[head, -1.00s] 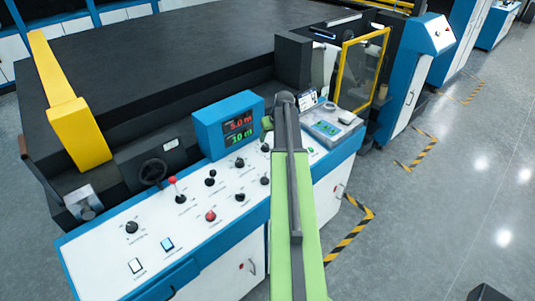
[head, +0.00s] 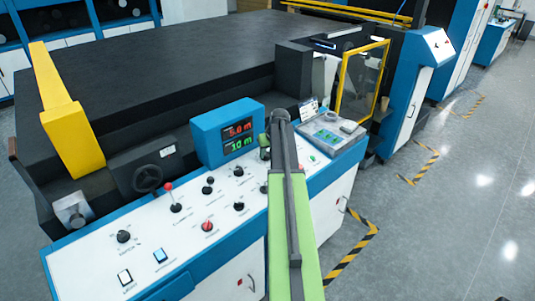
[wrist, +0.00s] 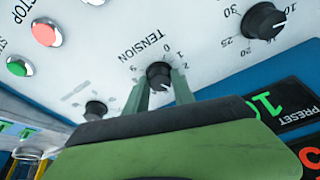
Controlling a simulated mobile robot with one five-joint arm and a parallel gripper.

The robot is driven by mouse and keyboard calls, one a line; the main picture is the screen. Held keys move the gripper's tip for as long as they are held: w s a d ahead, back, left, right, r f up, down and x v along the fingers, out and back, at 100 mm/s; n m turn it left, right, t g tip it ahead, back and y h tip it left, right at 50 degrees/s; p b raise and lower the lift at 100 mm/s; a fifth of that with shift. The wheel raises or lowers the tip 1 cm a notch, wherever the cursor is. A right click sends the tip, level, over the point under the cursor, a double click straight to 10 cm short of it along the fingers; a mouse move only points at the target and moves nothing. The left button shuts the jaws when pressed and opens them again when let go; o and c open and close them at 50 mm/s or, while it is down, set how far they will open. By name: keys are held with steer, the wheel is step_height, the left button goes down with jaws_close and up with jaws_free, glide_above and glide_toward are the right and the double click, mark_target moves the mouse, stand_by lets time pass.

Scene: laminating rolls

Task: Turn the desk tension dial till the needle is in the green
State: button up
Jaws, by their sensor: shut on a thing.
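The tension dial (wrist: 159,72) is a small black knob on the white panel in the wrist view, under the printed word TENSION and among small scale numbers. My gripper (wrist: 159,82) has its two green fingers on either side of the knob and is shut on it. A pale mark shows on the knob's lower right side, but its exact reading is too small to tell. In the head view, my green arm reaches over the desk and hides the dial. My gripper (head: 264,150) shows only partly there. I cannot make out a needle or green band in either view.
Another black knob (wrist: 265,21), a red button (wrist: 46,33) and a green button (wrist: 18,66) are close by. The blue display box (head: 229,132) stands beside my arm. Several knobs and switches cover the desk's left.

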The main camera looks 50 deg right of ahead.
jaws_close()
steer(key=shift+m+h, duration=0.3)
steer(key=shift+m, duration=1.2)
steer(key=o, duration=1)
jaws_free()
steer(key=shift+r, duration=0.1)
steer(key=p+v, duration=1.6)
steer(key=v, duration=0.1)
steer(key=shift+w+r, duration=0.1)
steer(key=shift+r, duration=0.1)
